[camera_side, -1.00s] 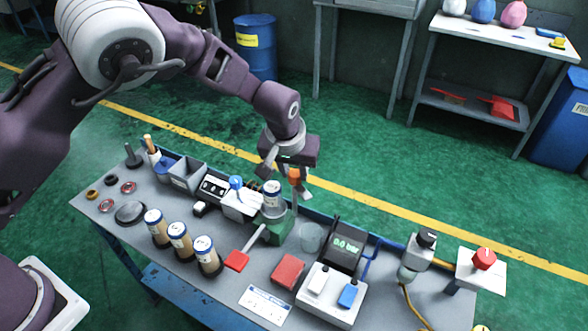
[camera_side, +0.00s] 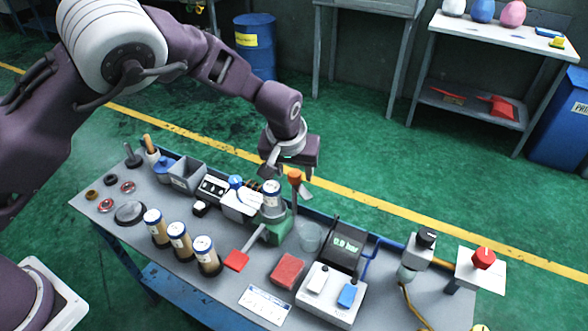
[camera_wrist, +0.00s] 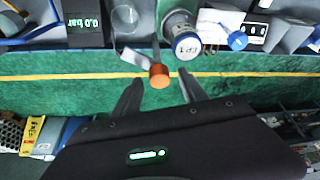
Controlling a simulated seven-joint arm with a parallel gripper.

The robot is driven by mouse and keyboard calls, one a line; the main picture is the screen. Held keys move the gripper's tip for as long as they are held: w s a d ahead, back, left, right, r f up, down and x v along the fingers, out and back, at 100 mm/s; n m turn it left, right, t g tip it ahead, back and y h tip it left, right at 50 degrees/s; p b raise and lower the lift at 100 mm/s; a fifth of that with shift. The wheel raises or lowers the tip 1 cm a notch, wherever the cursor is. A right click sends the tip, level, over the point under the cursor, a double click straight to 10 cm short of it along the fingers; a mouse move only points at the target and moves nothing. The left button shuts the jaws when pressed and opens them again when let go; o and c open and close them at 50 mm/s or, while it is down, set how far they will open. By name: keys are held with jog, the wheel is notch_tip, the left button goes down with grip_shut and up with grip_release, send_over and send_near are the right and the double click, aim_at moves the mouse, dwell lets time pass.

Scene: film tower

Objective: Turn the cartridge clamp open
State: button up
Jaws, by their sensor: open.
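The orange clamp knob (camera_side: 295,175) stands on a thin upright post behind the cartridge in the side view. In the wrist view the orange knob (camera_wrist: 159,76) shows from above, with a grey arm beside it. The white-capped cartridge (camera_side: 271,190) stands upright in the green holder (camera_side: 279,230); its cap, marked CP1, also shows in the wrist view (camera_wrist: 187,46). My gripper (camera_side: 287,178) points down at the knob with its fingers apart. In the wrist view the open gripper (camera_wrist: 158,86) has a finger on either side of the knob, with visible gaps.
Three capped cartridges (camera_side: 179,240) stand at the front of the bench. A red-ended lever (camera_side: 236,260) reaches forward from the holder. A clear cup (camera_side: 311,237) and a gauge (camera_side: 346,244) stand right of it. The blue-white switch box (camera_side: 330,295) is at the front.

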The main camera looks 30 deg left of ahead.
jog(key=v, duration=0.7)
jog(key=s+a+r+h, duration=0.3)
jog(key=s+a+r, duration=0.8)
jog(key=s+r, duration=0.4)
jog(key=s+a+m+y, duration=0.1)
jog(key=s+a, duration=0.1)
jog(key=s, duration=0.7)
jog(key=s+a+m+t, duration=0.1)
jog(key=s+a+m, duration=0.1)
jog(key=s, duration=0.6)
jog(key=shift+s+a+r+y, duration=0.25)
jog(key=shift+s+a+y, duration=0.1)
jog(key=shift+s+y, duration=0.05)
